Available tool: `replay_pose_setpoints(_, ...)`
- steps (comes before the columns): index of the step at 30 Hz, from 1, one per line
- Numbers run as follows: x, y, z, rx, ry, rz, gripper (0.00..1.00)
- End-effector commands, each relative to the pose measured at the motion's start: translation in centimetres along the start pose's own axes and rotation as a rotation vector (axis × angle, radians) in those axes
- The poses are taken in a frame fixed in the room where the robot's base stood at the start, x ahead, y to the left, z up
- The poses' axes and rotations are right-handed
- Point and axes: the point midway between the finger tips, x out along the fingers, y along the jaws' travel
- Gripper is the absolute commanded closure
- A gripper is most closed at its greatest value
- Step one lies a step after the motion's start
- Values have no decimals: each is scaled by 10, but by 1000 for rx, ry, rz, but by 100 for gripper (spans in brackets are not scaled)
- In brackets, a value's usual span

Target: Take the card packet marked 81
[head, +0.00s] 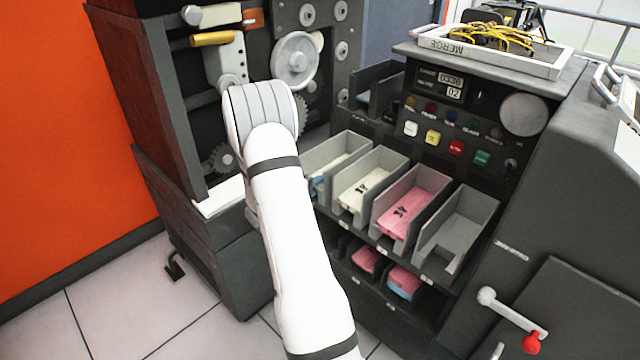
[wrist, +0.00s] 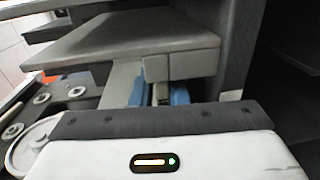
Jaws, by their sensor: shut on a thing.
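In the wrist view my gripper (wrist: 160,92) is shut on a blue thing (wrist: 180,94), which looks like a card packet and shows on both sides of the grey fingers. No number on it is readable. A grey shelf or bin panel hangs just above the fingers. In the head view my white arm hides the gripper. A pale packet (head: 352,193) and a pink packet (head: 402,214) lie in sloped bins, with dark marks too small to read surely. Something partly blue (head: 319,184) shows at the leftmost bin beside my arm. I see no readable 81.
The rightmost upper bin (head: 462,232) looks empty. Pink and blue packets (head: 404,283) lie in the lower bins. A tray marked MERGE (head: 440,43) with yellow cables stands on top. A red-knobbed lever (head: 531,343) sticks out at right.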

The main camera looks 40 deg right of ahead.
Motion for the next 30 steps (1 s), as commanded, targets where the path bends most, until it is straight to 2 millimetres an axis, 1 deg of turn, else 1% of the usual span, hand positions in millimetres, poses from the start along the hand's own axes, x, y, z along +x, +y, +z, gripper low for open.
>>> replay_pose_setpoints(2,0,-1,0,-1,0,-2,100)
replay_pose_setpoints(11,-1,0,0,-1,1,-4,100)
replay_pose_setpoints(30,-3,23,0,-2,0,-4,100)
